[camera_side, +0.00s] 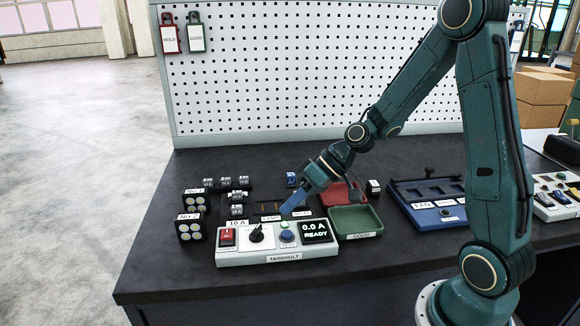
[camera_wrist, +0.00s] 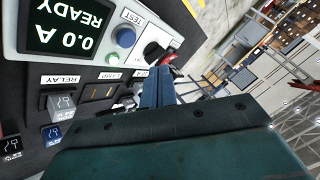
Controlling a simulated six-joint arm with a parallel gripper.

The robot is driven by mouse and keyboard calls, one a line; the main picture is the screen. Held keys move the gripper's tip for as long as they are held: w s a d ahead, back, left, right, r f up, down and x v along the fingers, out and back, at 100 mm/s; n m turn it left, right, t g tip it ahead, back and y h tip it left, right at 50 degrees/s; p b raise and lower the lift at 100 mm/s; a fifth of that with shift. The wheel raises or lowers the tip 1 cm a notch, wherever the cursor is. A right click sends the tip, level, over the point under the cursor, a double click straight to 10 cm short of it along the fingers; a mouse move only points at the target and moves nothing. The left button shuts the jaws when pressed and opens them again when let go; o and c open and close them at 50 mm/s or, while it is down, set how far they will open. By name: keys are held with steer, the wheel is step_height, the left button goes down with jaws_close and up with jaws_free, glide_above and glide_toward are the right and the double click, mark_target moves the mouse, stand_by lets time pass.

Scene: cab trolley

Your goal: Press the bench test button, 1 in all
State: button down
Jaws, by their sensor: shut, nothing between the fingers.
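The bench test unit (camera_side: 277,256) is a white box labelled TARNVOLT on the dark bench. Its blue round test button (camera_side: 287,237) sits by the TEST label, beside a small green round part; the blue button also shows in the wrist view (camera_wrist: 126,37). The display (camera_side: 315,232) reads 0.0 A READY. My gripper (camera_side: 286,210) is shut and empty, its blue fingers tilted down, tips just behind and above the button in the side view.
The unit also has a red switch (camera_side: 227,237) and a black knob (camera_side: 257,233). A green tray (camera_side: 357,233) labelled GOOD and a red tray (camera_side: 356,192) stand to the right. Lamp blocks (camera_side: 190,228) stand left, relays behind. A blue-black rack (camera_side: 428,195) lies farther right.

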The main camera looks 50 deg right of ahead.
mark_target(292, 233)
steer(key=shift+f, duration=2.05)
steer(key=shift+f, duration=0.95)
stand_by(1.7)
steer(key=shift+r, duration=0.95)
steer(key=shift+r, duration=2.5)
